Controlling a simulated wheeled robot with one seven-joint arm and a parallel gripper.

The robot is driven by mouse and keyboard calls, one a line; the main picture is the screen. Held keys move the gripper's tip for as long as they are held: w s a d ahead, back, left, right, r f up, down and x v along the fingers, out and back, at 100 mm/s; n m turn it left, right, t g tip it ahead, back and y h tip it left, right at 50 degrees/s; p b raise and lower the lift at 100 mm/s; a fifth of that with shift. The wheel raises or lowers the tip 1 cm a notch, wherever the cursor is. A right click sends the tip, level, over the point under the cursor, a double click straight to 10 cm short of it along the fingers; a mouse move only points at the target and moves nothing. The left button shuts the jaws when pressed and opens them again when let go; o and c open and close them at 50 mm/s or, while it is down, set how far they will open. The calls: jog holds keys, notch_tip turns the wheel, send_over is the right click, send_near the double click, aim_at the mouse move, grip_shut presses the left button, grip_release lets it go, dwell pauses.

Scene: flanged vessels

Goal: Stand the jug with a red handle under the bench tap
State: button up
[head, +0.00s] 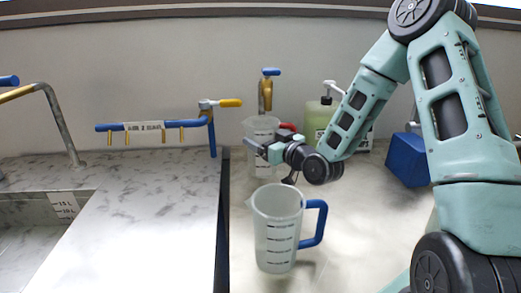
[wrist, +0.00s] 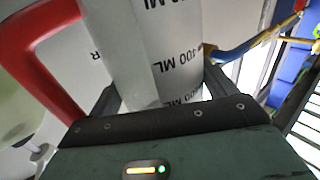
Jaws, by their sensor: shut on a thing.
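The jug with a red handle (head: 262,130) is translucent white with black marks, upright at the back of the bench. Its red handle (wrist: 45,60) is at the left in the wrist view and partly hidden by my gripper in the head view. My gripper (head: 260,149) is shut on the jug's body (wrist: 150,50), one finger on either side. The bench tap (head: 265,95), brass with a blue lever, rises just above and behind the jug; the jug's mouth appears below it. I cannot tell whether the jug's base touches the bench.
A similar jug with a blue handle (head: 276,230) stands in front on the bench (head: 350,225). A green pump bottle (head: 318,118) and a blue box (head: 408,160) stand to the right. A blue pipe with brass outlets (head: 160,126) and a sink (head: 30,225) are left.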

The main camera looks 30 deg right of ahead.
jog(key=shift+w+a, duration=0.15)
jog(key=shift+w, duration=0.75)
jog(key=shift+f, duration=1.8)
jog(key=shift+f, duration=0.15)
jog(key=o, duration=0.9)
